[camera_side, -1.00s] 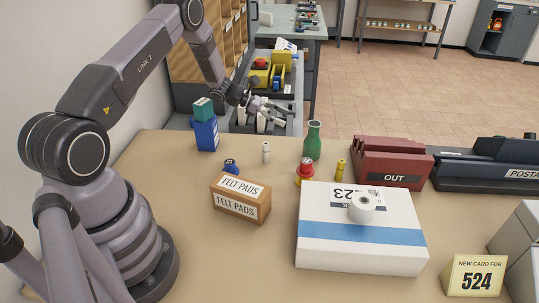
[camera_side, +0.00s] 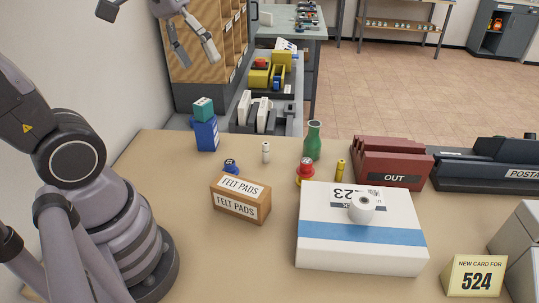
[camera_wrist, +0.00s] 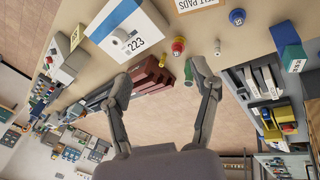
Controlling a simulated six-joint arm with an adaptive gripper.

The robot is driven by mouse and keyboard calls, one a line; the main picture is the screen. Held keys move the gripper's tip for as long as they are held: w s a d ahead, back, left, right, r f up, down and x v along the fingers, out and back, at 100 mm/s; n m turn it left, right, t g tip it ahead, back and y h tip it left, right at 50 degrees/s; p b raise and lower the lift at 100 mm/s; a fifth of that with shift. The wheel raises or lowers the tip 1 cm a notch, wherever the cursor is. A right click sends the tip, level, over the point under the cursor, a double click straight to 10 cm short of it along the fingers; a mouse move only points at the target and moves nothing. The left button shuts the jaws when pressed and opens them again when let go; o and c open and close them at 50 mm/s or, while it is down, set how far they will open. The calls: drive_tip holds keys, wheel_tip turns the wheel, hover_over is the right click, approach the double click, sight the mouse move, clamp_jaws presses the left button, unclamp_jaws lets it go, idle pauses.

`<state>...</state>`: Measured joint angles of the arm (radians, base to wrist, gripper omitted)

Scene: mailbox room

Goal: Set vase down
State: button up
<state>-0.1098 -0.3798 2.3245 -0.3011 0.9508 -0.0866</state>
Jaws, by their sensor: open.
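The green vase (camera_side: 313,141) stands upright on the tan table near its far edge, free of my gripper. My gripper (camera_side: 196,52) is open and empty, high up at the upper left, in front of the wooden pigeonhole shelf and well apart from the vase. In the wrist view the open fingers (camera_wrist: 163,72) spread at the middle, and the green vase (camera_wrist: 188,74) shows partly beside the right finger, which may hide some of it.
A red-yellow object (camera_side: 305,172), a yellow cylinder (camera_side: 341,170) and a small white bottle (camera_side: 266,152) stand near the vase. The white parcel (camera_side: 360,252), felt pads box (camera_side: 241,198), maroon OUT tray (camera_side: 392,166) and blue box (camera_side: 207,134) also occupy the table.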

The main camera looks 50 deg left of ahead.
drive_tip(key=s+a+m+t+y, duration=0.2)
drive_tip(key=s+m, duration=0.2)
drive_tip(key=s, duration=0.3)
drive_tip(key=shift+a+r+y, duration=0.15)
drive_tip(key=shift+y, duration=0.15)
idle(0.8)
